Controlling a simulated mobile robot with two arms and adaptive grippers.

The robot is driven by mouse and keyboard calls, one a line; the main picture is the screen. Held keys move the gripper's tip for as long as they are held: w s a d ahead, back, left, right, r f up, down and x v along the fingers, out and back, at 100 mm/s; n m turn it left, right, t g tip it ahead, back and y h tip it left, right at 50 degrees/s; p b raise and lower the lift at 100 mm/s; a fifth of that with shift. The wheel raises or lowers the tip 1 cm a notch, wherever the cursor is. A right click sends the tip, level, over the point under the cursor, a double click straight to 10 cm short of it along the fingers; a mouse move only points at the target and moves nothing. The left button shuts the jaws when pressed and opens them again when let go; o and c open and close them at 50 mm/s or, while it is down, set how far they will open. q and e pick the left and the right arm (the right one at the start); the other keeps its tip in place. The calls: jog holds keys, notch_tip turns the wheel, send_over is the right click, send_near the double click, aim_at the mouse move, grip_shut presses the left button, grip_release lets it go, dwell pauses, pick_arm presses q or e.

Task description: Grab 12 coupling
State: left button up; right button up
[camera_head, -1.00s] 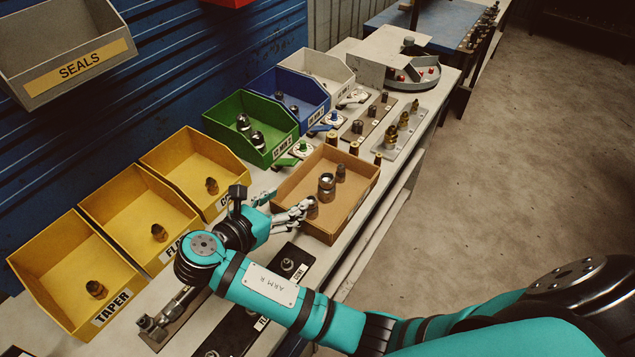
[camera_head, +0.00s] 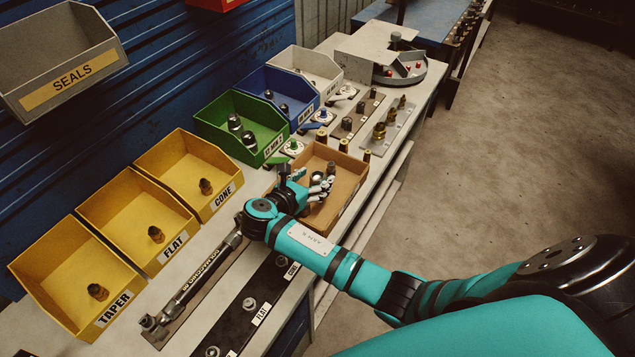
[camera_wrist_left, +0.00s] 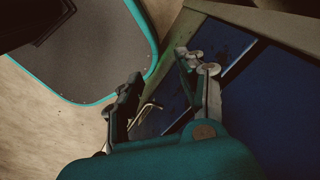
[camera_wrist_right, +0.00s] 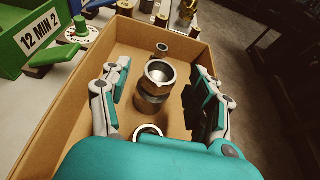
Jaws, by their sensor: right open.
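A metal coupling (camera_wrist_right: 155,85) with a wide open top stands in the cardboard box (camera_wrist_right: 88,83). My right gripper (camera_wrist_right: 160,88) is open, with a finger on each side of it; I cannot tell whether they touch. A second round fitting (camera_wrist_right: 149,133) is partly hidden by the gripper body, and a smaller one (camera_wrist_right: 162,48) stands farther back. In the head view my right gripper (camera_head: 319,185) is over the box (camera_head: 347,187) and hides part of its contents. In the left wrist view my left gripper (camera_wrist_left: 166,82) is open and empty.
The green bin (camera_head: 221,142), labelled 12 MIN 2 in the right wrist view, holds dark fittings. Blue and white bins stand behind it, three yellow bins in front. Brass fittings (camera_head: 379,131) stand on plates beyond the box. A torque wrench (camera_head: 190,285) lies on the bench.

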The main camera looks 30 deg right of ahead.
jog(key=shift+w+d+f, duration=0.25)
jog(key=shift+d, duration=0.3)
grip_shut()
jog(key=shift+r, duration=0.1)
